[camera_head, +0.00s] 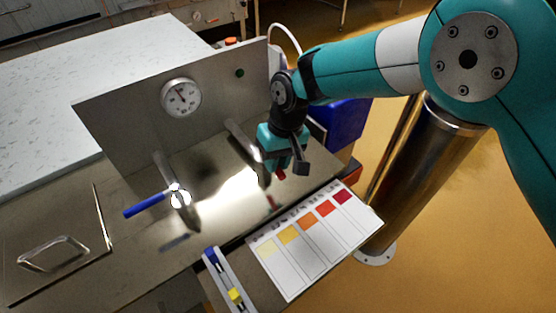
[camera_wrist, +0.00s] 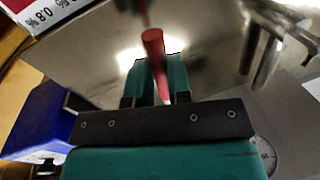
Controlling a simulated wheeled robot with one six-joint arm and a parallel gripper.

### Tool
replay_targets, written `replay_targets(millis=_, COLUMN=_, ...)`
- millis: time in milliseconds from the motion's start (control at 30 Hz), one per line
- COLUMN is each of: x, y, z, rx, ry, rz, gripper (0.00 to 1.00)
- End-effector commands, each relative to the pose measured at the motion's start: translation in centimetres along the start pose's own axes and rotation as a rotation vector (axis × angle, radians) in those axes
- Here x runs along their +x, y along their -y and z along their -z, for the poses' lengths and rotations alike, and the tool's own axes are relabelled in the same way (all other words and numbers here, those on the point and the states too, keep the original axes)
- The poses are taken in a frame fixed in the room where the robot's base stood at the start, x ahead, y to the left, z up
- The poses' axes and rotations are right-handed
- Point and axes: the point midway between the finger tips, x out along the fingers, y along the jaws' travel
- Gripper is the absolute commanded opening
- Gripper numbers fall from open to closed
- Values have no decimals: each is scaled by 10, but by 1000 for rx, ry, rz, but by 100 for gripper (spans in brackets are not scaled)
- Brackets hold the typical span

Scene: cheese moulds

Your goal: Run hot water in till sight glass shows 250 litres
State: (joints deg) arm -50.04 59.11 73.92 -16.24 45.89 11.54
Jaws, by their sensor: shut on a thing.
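My gripper (camera_head: 279,160) is shut on a red handle (camera_head: 281,175) at the right of the steel counter. In the wrist view the red handle (camera_wrist: 152,42) runs between the teal fingers (camera_wrist: 160,78); its far end is blurred. A steel pipe (camera_head: 242,138) beside it is partly hidden by my gripper. A second valve has a blue handle (camera_head: 145,204) pointing left. A round dial gauge (camera_head: 181,97) with a red needle is on the upright panel. I cannot make out a sight glass or a litre reading.
A colour chart (camera_head: 305,262) with yellow-to-red squares lies at the counter's front edge. A narrow strip with blue and yellow parts (camera_head: 228,282) is left of it. A lid with a handle (camera_head: 55,254) is at left. A blue bin (camera_head: 343,120) stands behind my arm.

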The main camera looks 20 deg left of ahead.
Motion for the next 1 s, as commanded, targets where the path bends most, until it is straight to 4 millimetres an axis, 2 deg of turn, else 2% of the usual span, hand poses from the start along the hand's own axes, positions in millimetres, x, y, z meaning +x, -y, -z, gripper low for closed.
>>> replay_targets(millis=300, x=1, y=2, z=-1, rx=-6, ry=4, rz=3, gripper=0)
replay_targets(millis=333, x=1, y=2, z=-1, rx=-6, ry=4, rz=3, gripper=25)
replay_targets(millis=400, x=1, y=1, z=-1, rx=-5, ry=3, rz=2, gripper=42)
replay_targets(millis=433, x=1, y=1, z=-1, rx=-4, ry=2, rz=2, gripper=44)
replay_targets(millis=767, x=-4, y=-1, z=0, rx=0, ry=-2, rz=1, gripper=44)
replay_targets(millis=867, x=-14, y=-1, z=0, rx=0, ry=-4, rz=1, gripper=44)
replay_targets(millis=1000, x=-43, y=0, z=1, rx=-1, ry=-6, rz=1, gripper=44)
